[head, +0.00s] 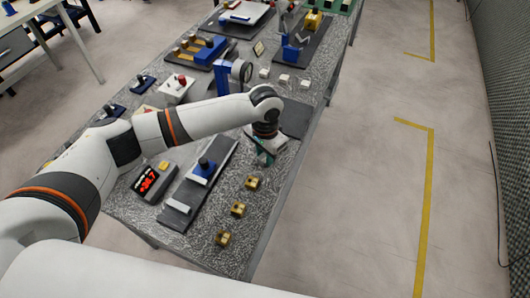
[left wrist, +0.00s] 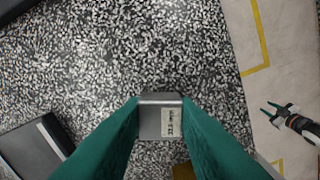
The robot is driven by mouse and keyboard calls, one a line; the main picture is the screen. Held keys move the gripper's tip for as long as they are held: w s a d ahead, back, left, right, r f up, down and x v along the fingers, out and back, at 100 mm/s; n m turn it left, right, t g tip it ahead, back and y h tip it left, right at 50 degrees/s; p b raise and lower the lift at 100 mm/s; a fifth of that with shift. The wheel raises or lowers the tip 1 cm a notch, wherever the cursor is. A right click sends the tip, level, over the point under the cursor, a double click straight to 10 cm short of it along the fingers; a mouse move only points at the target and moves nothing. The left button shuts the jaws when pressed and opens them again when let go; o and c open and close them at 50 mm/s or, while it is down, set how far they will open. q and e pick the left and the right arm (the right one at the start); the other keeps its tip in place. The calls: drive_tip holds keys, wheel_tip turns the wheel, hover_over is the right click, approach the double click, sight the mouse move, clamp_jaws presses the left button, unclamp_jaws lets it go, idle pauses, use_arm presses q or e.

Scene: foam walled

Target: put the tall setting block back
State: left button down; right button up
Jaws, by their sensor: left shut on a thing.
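My left gripper (head: 266,153) is over the right part of the speckled table (head: 274,212) in the head view. In the left wrist view its teal fingers (left wrist: 160,122) are shut on a grey metal block with a small printed label (left wrist: 161,117), which I take for the tall setting block. The block is between the fingertips, with speckled tabletop around it; I cannot tell its height above the table. In the head view the gripper mostly hides it. My right gripper (left wrist: 270,109) shows small at the right of the left wrist view, fingers apart and empty, over the floor.
Several brass blocks (head: 238,209) stand near the front right edge. A dark plate with a blue slide (head: 205,168) and a red-digit readout (head: 147,181) lie left of the gripper. A dark mat (head: 296,117) is behind it. White blocks (head: 284,78) stand farther back.

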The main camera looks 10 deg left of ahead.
sight(265, 157)
use_arm(q)
drive_tip(key=c, duration=1.1)
unclamp_jaws()
drive_tip(key=shift+f, duration=0.1)
wheel_tip(265, 157, up, 12)
drive_tip(key=shift+r+b, duration=0.15)
drive_tip(key=shift+b, duration=0.7)
